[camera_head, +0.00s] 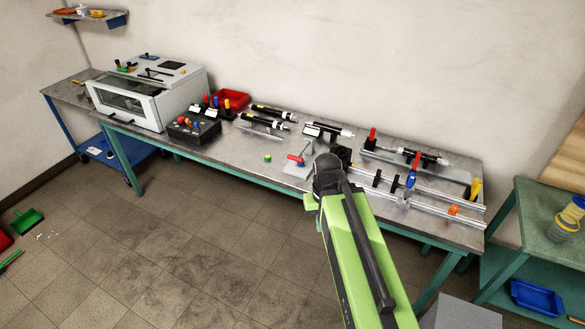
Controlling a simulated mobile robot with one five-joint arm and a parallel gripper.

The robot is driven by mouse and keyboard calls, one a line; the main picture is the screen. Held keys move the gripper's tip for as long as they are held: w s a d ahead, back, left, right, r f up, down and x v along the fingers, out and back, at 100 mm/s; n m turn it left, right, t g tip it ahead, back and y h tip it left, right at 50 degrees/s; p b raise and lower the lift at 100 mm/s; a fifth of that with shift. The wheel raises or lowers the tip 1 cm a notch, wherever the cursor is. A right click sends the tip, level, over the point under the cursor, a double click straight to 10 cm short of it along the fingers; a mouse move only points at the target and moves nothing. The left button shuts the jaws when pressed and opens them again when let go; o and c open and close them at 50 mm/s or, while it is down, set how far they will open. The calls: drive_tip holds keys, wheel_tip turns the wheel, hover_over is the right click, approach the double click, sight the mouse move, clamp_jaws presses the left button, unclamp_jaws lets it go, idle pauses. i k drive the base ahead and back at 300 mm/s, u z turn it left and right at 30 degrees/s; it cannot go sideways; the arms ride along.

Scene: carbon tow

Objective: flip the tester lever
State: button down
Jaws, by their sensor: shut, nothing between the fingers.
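A small grey stand (299,171) with a red-handled lever (296,159) is on the long workbench, just left of my arm's end. The red handle lies low and close to level, pointing left. I cannot tell for sure that this is the tester lever. A blue upright handle (410,180) on the rail fixture and a red upright handle (373,134) on the back fixture also show. My arm reaches up from the bottom right and its dark end joint is over the bench's front edge. My gripper's fingers are hidden behind the arm.
The grey workbench (235,148) holds a white cabinet (155,100), a black control box (194,133), a red bin (231,98) and black cylinders (273,113). A green table (545,208) stands at the right.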

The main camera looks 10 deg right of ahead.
sight(298, 157)
drive_tip(key=i, duration=0.45)
drive_tip(key=u, duration=5.55)
drive_tip(key=i, duration=0.1)
drive_tip(key=z, duration=3.25)
drive_tip(key=i, duration=0.5)
drive_tip(key=u, duration=0.15)
drive_tip(key=k, duration=0.5)
drive_tip(key=z, duration=0.05)
